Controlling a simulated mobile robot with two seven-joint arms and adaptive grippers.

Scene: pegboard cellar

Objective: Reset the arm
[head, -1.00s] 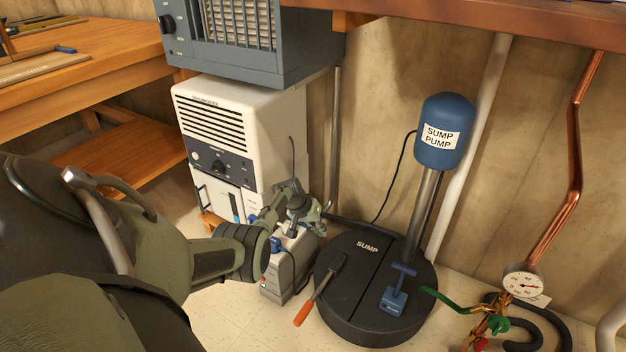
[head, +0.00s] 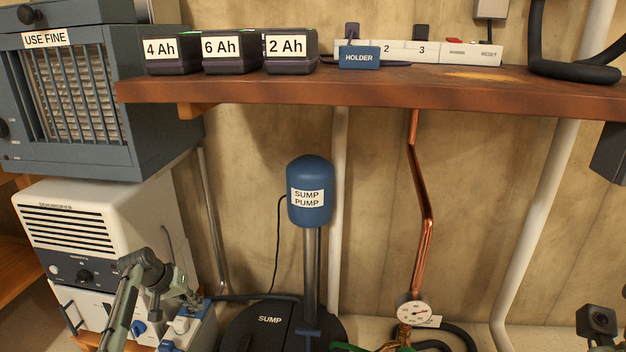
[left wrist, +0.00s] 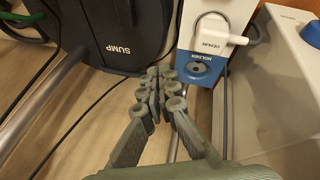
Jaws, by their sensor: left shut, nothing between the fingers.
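My left gripper (head: 188,297) is shut and empty in front of the white dehumidifier-like unit at the lower left of the head view. In the left wrist view my left gripper (left wrist: 160,85) has its grey-green fingers together, pointing away from the camera. Its tips are close to a blue holder (left wrist: 198,68) with a white plug (left wrist: 222,38) at it. I cannot tell whether they touch.
The sump lid (head: 268,321) and blue sump pump (head: 311,191) stand right of the gripper. A wooden shelf (head: 380,92) with labelled batteries (head: 233,52) and a power strip (head: 440,51) overhangs. A copper pipe (head: 424,200) and gauge (head: 413,312) are further right.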

